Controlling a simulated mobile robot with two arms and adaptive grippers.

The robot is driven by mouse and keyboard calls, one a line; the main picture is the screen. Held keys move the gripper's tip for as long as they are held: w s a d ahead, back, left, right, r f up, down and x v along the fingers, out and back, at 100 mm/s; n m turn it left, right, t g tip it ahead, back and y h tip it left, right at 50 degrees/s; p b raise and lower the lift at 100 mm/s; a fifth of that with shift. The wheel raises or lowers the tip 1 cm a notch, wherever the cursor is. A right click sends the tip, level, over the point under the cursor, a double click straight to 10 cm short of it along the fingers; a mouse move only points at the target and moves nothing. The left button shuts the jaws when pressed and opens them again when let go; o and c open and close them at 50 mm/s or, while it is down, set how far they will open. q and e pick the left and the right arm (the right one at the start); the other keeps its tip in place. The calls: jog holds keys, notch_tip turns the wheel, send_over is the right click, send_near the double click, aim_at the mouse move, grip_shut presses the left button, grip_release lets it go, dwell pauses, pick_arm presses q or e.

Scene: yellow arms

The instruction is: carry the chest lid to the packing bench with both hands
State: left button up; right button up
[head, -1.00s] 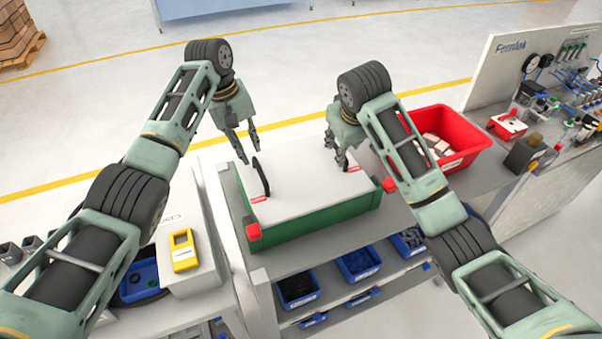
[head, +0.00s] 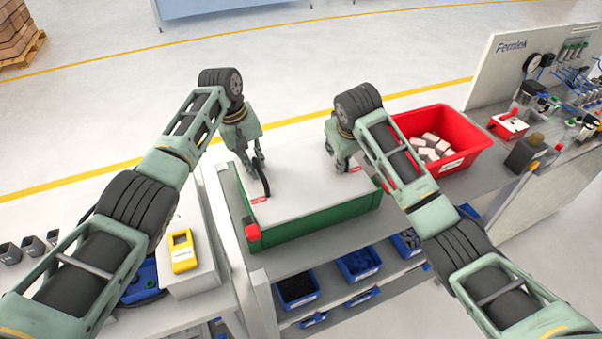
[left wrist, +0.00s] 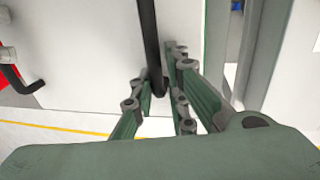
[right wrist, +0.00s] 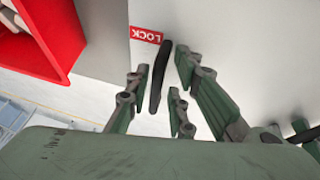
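The chest lid (head: 302,187) is a flat white panel on top of a green chest (head: 318,224), with a black bar handle near each end. My left gripper (head: 254,164) is down at the left handle (head: 263,178). In the left wrist view that handle (left wrist: 151,45) stands between the open fingers (left wrist: 160,92). My right gripper (head: 345,163) is at the lid's right end and hides most of the right handle in the head view. In the right wrist view the right handle (right wrist: 160,75) lies between the open fingers (right wrist: 158,92), beside a red LOCK label (right wrist: 146,35).
A red bin (head: 470,152) with pale blocks stands right of the chest. A side bench at left carries a yellow device (head: 182,251). Blue bins (head: 358,262) sit on the shelf below. Floor behind is open.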

pick_arm(q)
jog(key=shift+d+r, duration=0.1)
grip_shut()
pick_arm(e)
grip_shut()
pick_arm(q)
jog(key=shift+w+r, duration=0.1)
jog(key=shift+r, duration=0.1)
pick_arm(e)
jog(key=shift+r, duration=0.15)
